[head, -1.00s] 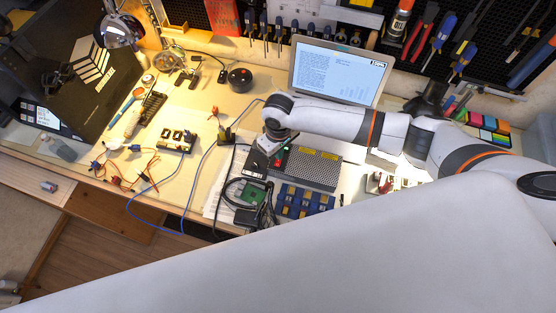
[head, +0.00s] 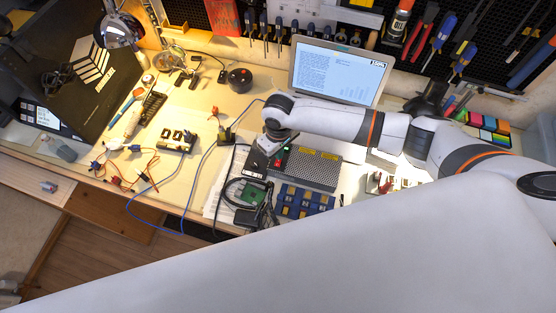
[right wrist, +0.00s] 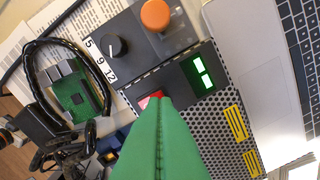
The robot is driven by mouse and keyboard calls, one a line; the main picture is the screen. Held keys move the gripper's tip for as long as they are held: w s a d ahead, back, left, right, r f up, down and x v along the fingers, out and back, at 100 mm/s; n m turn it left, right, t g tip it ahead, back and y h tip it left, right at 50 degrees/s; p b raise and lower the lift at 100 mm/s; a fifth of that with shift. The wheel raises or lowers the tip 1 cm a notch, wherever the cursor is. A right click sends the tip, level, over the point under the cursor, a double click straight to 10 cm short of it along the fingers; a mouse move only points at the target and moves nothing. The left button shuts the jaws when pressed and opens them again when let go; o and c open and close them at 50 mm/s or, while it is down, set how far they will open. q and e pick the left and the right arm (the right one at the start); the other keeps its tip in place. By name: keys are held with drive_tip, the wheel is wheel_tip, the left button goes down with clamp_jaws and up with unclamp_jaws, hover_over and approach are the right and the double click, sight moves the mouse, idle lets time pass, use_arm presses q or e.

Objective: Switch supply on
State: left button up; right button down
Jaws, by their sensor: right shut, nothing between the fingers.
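The supply (head: 316,168) is a dark grey box with a perforated top and yellow labels, on the bench in front of the laptop. In the right wrist view its front (right wrist: 140,62) carries a black knob (right wrist: 113,47) marked 5, 9, 12, an orange button (right wrist: 155,15), and a display (right wrist: 202,70) lit green. A red switch (right wrist: 146,101) shows partly behind my fingertips. My right gripper (right wrist: 160,104) is shut and empty, its green fingers over the switch; whether they touch it I cannot tell. My left gripper is not in view.
The laptop (head: 338,70) stands open behind the supply. A green circuit board (right wrist: 75,92) and black cables lie beside it, with blue bins (head: 304,201) in front. Loose wires (head: 125,165) and tools lie on the left of the bench.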

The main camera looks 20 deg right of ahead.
drive_tip(key=shift+f+b, duration=0.45)
drive_tip(key=shift+f, duration=0.5)
idle(0.8)
drive_tip(key=shift+r, duration=0.1)
wheel_tip(320, 180, up, 7)
drive_tip(key=p, duration=0.8)
idle(0.4)
